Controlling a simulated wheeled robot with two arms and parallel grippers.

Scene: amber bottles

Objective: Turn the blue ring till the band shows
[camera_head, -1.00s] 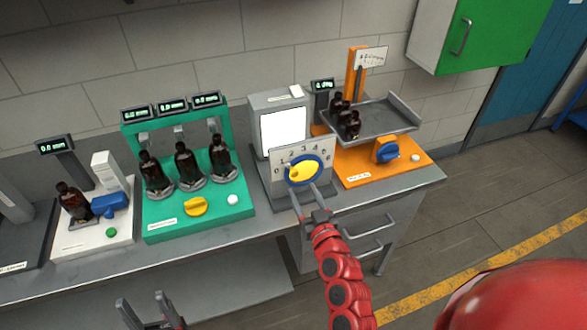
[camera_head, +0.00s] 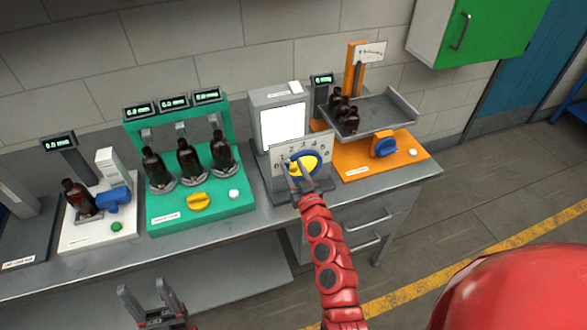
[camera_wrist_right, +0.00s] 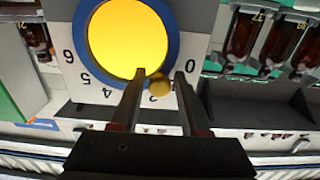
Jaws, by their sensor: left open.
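The blue ring (camera_head: 319,161) surrounds a yellow disc (camera_head: 307,160) on a numbered white plate (camera_head: 278,156), in front of the grey station with a blank white screen (camera_head: 283,129). The ring (camera_wrist_right: 172,38) and disc (camera_wrist_right: 125,40) fill the upper left of the right wrist view, with the numerals upside down. My right gripper (camera_wrist_right: 162,76) is open at the ring's edge. A small yellow knob (camera_wrist_right: 158,86) is between its fingers; whether they touch it is unclear. No band can be made out. My left gripper (camera_head: 146,286) is open and empty, low before the bench.
Left of the dial is a green station (camera_head: 200,216) with several amber bottles and a yellow knob. Right of it is an orange station (camera_head: 350,168) with a blue knob and a tray of bottles (camera_head: 385,118). A white station (camera_head: 98,232) stands further left.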

